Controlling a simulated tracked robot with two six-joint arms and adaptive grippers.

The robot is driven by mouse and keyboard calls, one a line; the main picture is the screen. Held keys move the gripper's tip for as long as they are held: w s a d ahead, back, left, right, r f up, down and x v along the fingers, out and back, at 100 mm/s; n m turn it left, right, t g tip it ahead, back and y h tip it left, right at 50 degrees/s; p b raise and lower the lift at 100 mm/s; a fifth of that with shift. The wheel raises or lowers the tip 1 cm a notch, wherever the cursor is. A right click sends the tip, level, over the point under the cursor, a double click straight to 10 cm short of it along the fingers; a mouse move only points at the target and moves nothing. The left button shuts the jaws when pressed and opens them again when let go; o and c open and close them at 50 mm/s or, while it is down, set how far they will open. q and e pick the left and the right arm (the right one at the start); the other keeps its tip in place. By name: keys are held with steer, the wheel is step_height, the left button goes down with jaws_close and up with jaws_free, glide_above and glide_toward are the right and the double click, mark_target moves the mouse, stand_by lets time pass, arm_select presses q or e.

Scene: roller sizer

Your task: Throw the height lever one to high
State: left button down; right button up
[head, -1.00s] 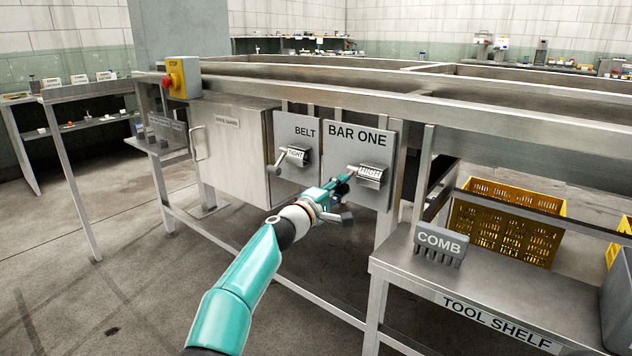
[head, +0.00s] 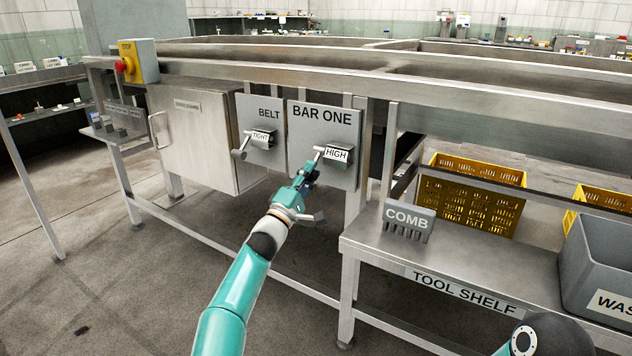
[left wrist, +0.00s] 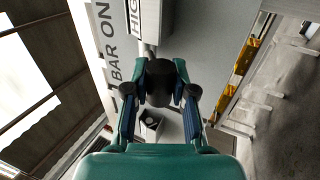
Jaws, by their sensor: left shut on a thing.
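The BAR ONE panel (head: 345,178) is a grey plate below the frame rail. Its height lever (head: 318,156) is a short metal arm beside a drum label (head: 337,155) that reads HIGH. My left gripper (head: 306,174) is at the lever's end, in front of the panel. In the left wrist view the fingers (left wrist: 161,88) are shut on a dark knob (left wrist: 160,72) at the end of the lever, and the HIGH label (left wrist: 137,15) shows above. The fingers partly hide the knob. My right gripper is out of view.
The BELT panel (head: 253,165), its lever beside a TIGHT label, stands just left. A yellow stop box (head: 145,62) is at far left. The tool shelf (head: 460,260) with a grey comb (head: 408,222) stands at right, before yellow crates (head: 470,195). Floor in front is open.

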arm_select(q)
steer(key=shift+w+d+f, duration=0.1)
steer(key=shift+f, duration=0.5)
steer(key=c, duration=0.9)
jaws_free()
steer(key=shift+r, duration=0.2)
